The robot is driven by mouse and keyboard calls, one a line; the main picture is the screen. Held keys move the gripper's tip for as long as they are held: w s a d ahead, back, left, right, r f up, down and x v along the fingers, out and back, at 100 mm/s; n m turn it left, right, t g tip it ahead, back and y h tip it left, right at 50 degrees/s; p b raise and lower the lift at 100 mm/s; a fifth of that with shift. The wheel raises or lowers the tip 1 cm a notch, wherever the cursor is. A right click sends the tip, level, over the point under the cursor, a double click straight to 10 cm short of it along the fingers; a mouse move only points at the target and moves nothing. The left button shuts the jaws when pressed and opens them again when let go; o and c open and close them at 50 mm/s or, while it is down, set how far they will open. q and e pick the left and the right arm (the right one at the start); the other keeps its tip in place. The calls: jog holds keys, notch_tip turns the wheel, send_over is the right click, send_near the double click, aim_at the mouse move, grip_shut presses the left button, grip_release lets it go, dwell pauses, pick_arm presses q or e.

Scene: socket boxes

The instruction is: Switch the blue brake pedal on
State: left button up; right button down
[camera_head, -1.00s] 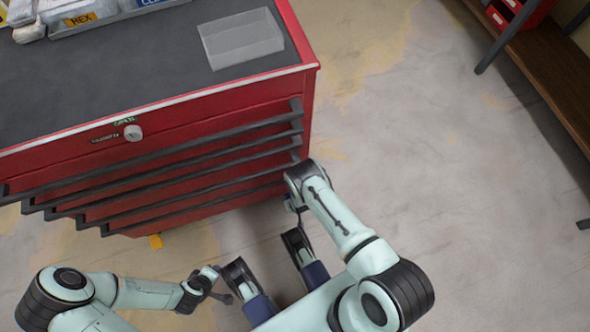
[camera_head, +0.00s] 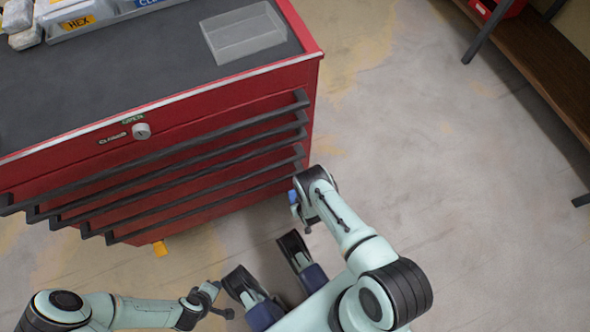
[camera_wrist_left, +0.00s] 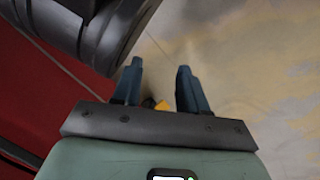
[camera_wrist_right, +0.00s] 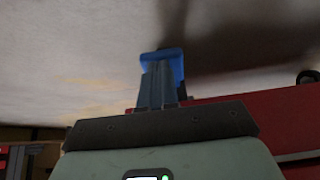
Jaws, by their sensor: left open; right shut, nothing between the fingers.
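The blue brake pedal (camera_head: 292,196) shows as a small blue patch by the lower right corner of the red cabinet, partly hidden by my right arm. In the right wrist view a bright blue piece (camera_wrist_right: 162,57), which looks like the pedal, lies right at the fingertips. My right gripper (camera_wrist_right: 160,75) is shut with nothing between its fingers; I cannot tell whether it touches the pedal. Whether the pedal is up or down is unclear. My left gripper (camera_wrist_left: 160,70) is open and empty, low in front of the cabinet.
The red tool cabinet (camera_head: 215,115) has several long dark drawer handles. An orange pedal (camera_head: 160,248) sticks out under its front. A clear tray (camera_head: 243,34) lies on top. Bare floor (camera_head: 430,160) is free to the right, with a wooden bench (camera_head: 540,60) beyond.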

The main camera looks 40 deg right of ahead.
pick_arm(q)
jog(key=shift+s+a+f+g+b, duration=0.1)
jog(key=shift+s+f+g+b, duration=0.3)
jog(key=shift+s+f, duration=0.45)
pick_arm(e)
jog(key=shift+s+f+t, duration=0.1)
jog(key=shift+f+t, duration=0.55)
jog(key=shift+t, duration=0.05)
pick_arm(q)
jog(key=shift+s+r, duration=0.1)
jog(key=shift+r, duration=0.15)
pick_arm(e)
jog(key=shift+r, duration=0.2)
pick_arm(q)
jog(key=shift+r+p, duration=0.5)
jog(key=shift+p, duration=0.15)
pick_arm(e)
jog(key=shift+r, duration=0.65)
